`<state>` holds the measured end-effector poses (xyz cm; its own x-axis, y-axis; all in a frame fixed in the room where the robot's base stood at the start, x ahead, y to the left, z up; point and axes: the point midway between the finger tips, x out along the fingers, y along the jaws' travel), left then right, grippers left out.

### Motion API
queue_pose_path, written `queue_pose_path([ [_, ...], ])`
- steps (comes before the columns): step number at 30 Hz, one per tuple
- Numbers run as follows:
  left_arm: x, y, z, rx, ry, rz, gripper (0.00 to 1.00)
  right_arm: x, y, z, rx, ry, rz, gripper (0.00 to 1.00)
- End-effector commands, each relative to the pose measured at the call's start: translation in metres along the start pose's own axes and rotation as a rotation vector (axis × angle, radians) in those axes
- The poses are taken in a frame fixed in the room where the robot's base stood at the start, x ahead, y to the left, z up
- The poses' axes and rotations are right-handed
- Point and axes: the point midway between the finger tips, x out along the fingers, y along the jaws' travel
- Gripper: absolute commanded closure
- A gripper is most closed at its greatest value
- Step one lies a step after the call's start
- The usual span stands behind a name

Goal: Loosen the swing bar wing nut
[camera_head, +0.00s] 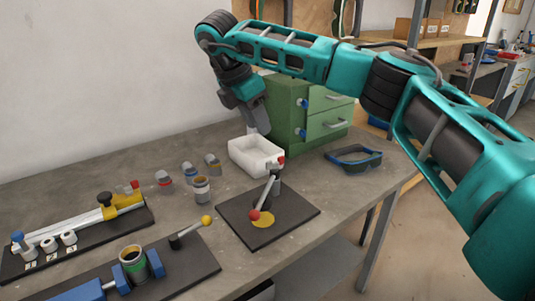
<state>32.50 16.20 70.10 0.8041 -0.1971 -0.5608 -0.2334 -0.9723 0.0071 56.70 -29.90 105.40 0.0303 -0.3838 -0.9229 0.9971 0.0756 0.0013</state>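A black base plate (292,226) lies near the table's front edge with a yellow disc (262,220) on it. A dark bar (265,192) slants across it, with a red knob (254,215) at its lower end. A small post with a red top (281,161) stands at its far end; I cannot tell which part is the wing nut. My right gripper (260,128) points down just above and behind the white bin, apart from the bar. It is too small and dark to tell whether its fingers are open. My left gripper is not in view.
A white bin (243,155) stands behind the plate, before a green drawer cabinet (285,105). Blue goggles (353,157) lie to the right. Several small jars (201,190) stand left. A yellow clamp fixture (122,204) and a blue vise with a yellow-balled lever (187,235) fill the front left.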

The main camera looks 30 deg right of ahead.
Motion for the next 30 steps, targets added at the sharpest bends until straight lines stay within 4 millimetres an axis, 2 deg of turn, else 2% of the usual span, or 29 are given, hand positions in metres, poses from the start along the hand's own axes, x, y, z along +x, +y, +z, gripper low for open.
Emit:
queue_pose_path([
  [9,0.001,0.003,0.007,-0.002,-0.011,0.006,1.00,0.068,-0.001,-0.001,-0.003,0.000,-0.005,0.66],
  [15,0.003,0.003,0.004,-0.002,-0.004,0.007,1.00,0.099,-0.001,-0.001,-0.002,0.002,-0.002,0.66],
  [21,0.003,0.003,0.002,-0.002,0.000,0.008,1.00,0.113,-0.001,-0.001,-0.003,0.003,-0.001,0.66],
  [30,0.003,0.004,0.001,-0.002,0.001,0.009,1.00,0.114,-0.001,-0.001,-0.003,0.002,0.000,0.67],
])
